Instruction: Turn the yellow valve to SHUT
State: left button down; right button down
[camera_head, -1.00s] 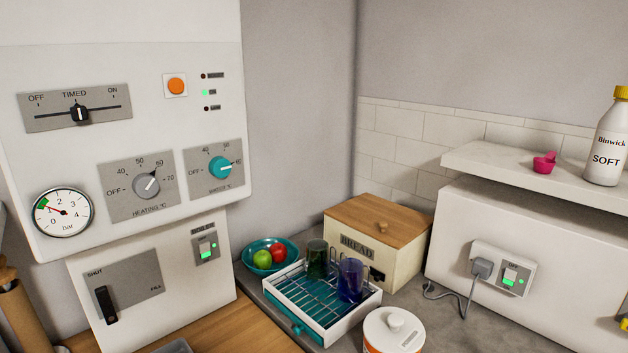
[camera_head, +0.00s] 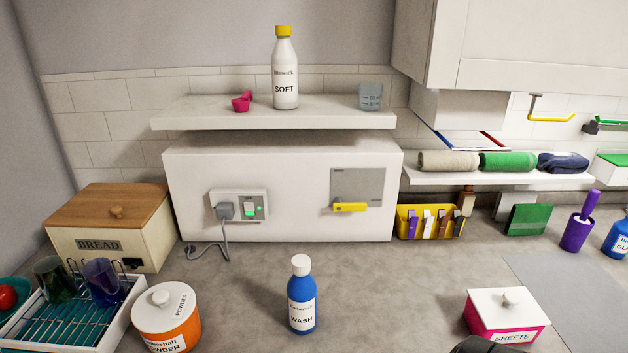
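The yellow valve (camera_head: 350,207) is a short lever lying roughly level at the lower part of a grey plate (camera_head: 358,186). The plate is on the front of a white boxed-in panel (camera_head: 290,225) at the back of the counter. The plate's lettering is too faint to read, so I cannot tell which mark the lever points at. Nothing touches the lever. Neither gripper's fingers are in view. A dark rounded piece shows at the bottom edge, right of centre, too cut off to identify.
A socket with plug (camera_head: 238,207) and cable is left of the valve. A blue WASH bottle (camera_head: 301,300) stands in front, with an orange powder tub (camera_head: 166,318) to its left. A yellow peg box (camera_head: 430,222) is right of the panel. A shelf (camera_head: 330,119) overhangs it.

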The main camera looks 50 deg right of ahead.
aim_at(339, 205)
jog(key=z, duration=1.75)
